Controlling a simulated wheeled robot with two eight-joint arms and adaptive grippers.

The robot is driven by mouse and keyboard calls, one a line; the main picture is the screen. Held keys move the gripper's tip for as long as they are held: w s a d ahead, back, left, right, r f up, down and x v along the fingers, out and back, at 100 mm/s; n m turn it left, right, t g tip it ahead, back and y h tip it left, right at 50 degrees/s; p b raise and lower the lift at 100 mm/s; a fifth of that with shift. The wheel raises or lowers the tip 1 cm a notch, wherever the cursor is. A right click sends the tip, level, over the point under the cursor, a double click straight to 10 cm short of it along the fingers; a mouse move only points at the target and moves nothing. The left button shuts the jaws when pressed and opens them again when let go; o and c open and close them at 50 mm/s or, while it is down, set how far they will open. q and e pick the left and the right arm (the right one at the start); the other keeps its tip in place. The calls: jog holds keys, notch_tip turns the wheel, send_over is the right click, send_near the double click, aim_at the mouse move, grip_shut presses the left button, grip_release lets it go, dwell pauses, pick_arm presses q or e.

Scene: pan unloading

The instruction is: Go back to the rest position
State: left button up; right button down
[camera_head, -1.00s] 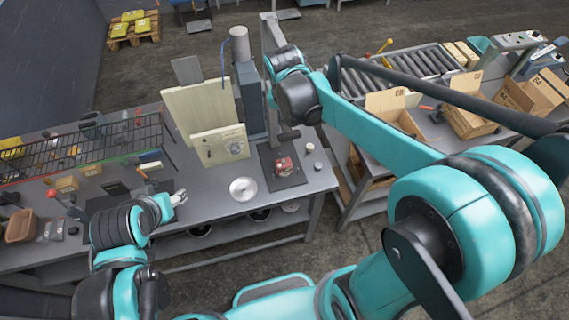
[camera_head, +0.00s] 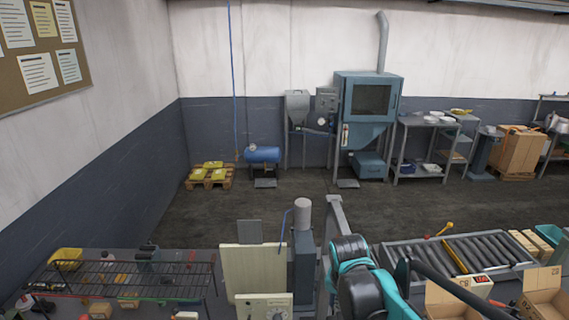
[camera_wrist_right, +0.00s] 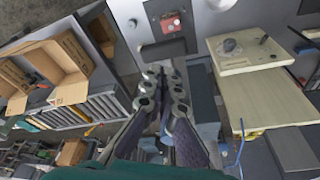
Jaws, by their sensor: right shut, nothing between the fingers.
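My right gripper (camera_wrist_right: 163,90) shows in the wrist view with its two dark fingers together and nothing between them. It hangs over the bench area, between a dark mat with a red part (camera_wrist_right: 170,20) and a cream panel with a knob (camera_wrist_right: 245,48). In the head view my right arm's teal and black wrist (camera_head: 360,275) is at the bottom, right of the cream panel (camera_head: 255,270); its fingers are hidden there. My left gripper is outside both current views.
A grey post (camera_head: 305,265) stands close to the left of my right wrist. A wire rack (camera_head: 120,275) is at lower left. A roller conveyor (camera_head: 460,260) and cardboard boxes (camera_head: 455,300) are at right.

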jog(key=s+f+n+t+b, duration=0.1)
jog(key=s+f+b, duration=0.3)
jog(key=f+b, duration=0.4)
jog(key=s+f+n+t+y+b, duration=0.1)
jog(key=s+f+n+t+b, duration=0.1)
jog(key=s+f+b, duration=0.3)
jog(key=s+f+n+t+b, duration=0.1)
jog(key=s+f+b, duration=0.4)
jog(key=f+b, duration=0.7)
jog(key=shift+s+d+f+n+t+b, duration=0.3)
jog(key=shift+d+f+n, duration=0.1)
jog(key=shift+f+n, duration=0.55)
jog(key=shift+r, duration=0.1)
